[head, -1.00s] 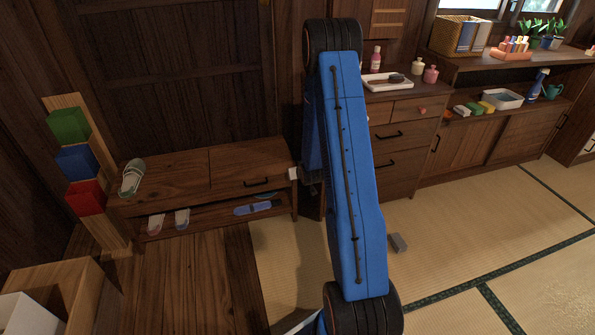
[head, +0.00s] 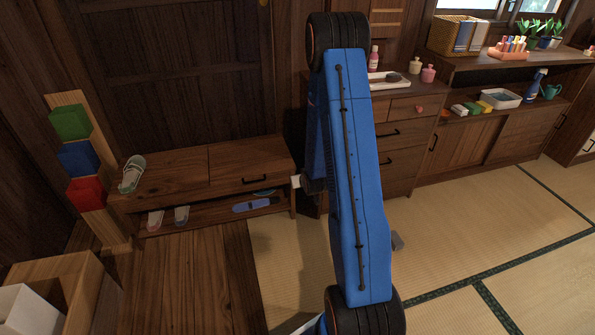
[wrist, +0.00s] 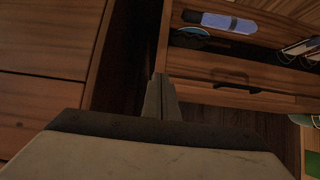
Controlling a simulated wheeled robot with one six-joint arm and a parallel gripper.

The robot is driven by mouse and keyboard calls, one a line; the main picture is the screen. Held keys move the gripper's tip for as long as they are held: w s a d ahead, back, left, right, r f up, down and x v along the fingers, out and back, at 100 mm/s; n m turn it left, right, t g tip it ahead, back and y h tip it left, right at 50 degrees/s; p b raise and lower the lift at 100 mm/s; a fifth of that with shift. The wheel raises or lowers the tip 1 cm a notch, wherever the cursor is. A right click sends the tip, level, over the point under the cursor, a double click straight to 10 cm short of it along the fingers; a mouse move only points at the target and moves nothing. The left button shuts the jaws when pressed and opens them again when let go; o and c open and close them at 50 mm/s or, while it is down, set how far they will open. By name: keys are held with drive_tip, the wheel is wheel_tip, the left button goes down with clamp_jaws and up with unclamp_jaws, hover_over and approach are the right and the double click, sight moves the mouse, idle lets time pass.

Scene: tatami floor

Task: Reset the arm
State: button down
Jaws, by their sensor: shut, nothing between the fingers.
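My gripper (wrist: 160,98) shows in the wrist view with its two fingers closed together and nothing between them. It points toward the dark gap between a wooden cabinet on the left and the low shoe bench (wrist: 262,98) on the right. In the head view my blue arm stands folded and nearly upright across the middle. The gripper's fingers cannot be made out there behind the arm.
The shoe bench (head: 180,180) holds slippers, with a green sandal (head: 132,173) on top. Colored boxes (head: 78,158) stand at the left. The drawer cabinet (head: 398,176) is behind my arm. Open tatami (head: 480,235) lies to the right.

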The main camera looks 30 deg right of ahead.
drive_tip(key=shift+s+a+f, duration=0.25)
drive_tip(key=shift+s, duration=0.4)
drive_tip(key=shift+r, duration=0.1)
drive_tip(key=s+a+r+n+g+y, duration=0.1)
drive_tip(key=s+a+r, duration=0.35)
drive_tip(key=r, duration=0.35)
drive_tip(key=s+a+r+g, duration=0.1)
drive_tip(key=s+a+r, duration=0.3)
drive_tip(key=r, duration=0.5)
drive_tip(key=s+a+r+n+g+y, duration=0.1)
drive_tip(key=s+a+r, duration=0.1)
drive_tip(key=a+r, duration=0.5)
drive_tip(key=s+a+r, duration=0.3)
drive_tip(key=s, duration=0.6)
drive_tip(key=s+a+r+n+g, duration=0.1)
drive_tip(key=s+a+r, duration=0.2)
drive_tip(key=s, duration=0.6)
drive_tip(key=s+a+r+g+y, duration=0.1)
drive_tip(key=s+a+r, duration=0.2)
drive_tip(key=s, duration=0.6)
wheel_tip(320, 180, up, 2)
drive_tip(key=shift+s+a+r+n, duration=0.25)
drive_tip(key=shift+s+a+n, duration=0.05)
drive_tip(key=shift+s+a, duration=0.05)
